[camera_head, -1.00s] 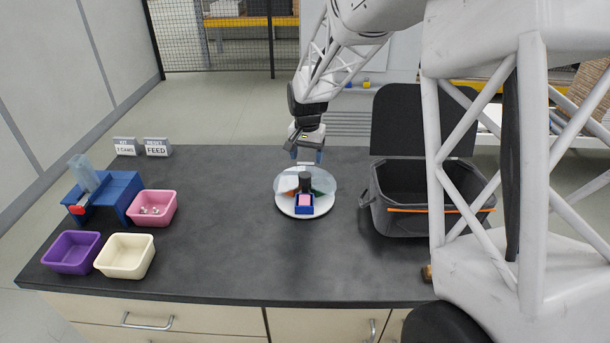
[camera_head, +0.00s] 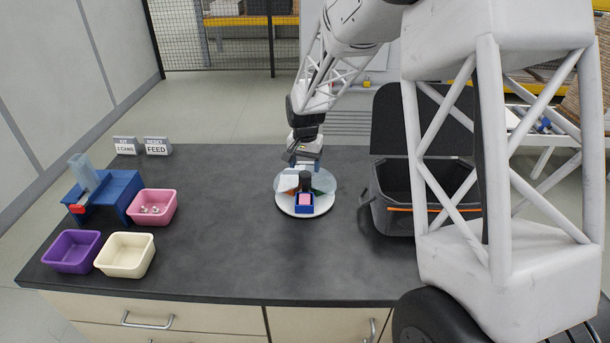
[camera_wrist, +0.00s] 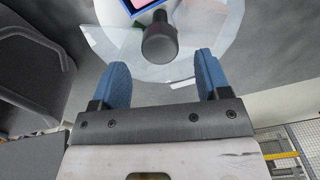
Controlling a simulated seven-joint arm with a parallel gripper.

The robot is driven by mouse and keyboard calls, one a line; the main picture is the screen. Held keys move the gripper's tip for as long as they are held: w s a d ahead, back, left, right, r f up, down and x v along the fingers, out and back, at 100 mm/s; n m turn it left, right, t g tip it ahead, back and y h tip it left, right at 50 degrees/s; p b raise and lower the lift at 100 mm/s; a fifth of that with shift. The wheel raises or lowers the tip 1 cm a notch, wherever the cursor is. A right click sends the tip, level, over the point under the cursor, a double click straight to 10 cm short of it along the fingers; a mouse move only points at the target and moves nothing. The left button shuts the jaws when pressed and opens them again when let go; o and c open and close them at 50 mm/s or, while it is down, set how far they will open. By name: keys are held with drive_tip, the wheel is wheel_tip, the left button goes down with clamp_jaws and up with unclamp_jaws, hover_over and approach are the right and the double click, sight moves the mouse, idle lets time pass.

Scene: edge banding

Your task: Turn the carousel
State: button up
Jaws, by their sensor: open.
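The carousel (camera_head: 284,203) is a round white turntable on the dark worktop, with a clear cover and coloured sections. A black knob (camera_head: 305,180) stands at its middle, and a blue box with a pink top (camera_head: 305,202) sits at its front. My gripper (camera_head: 304,170) is at the far side of the carousel, pointing down. In the wrist view, its two blue fingers (camera_wrist: 163,82) are spread apart with nothing between them. The dark knob (camera_wrist: 160,38) lies just beyond the fingertips, roughly centred between them. I cannot tell the height of the fingertips against the knob.
A dark open-lidded bin (camera_head: 385,210) stands to the right. At left are a blue dispenser (camera_head: 118,190) and pink (camera_head: 168,219), purple (camera_head: 70,264) and cream (camera_head: 113,270) bins. Two small signs (camera_head: 158,146) stand at the back left. The worktop between is clear.

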sight(305, 174)
drive_tip(key=shift+f, duration=2.25)
drive_tip(key=c, duration=1.3)
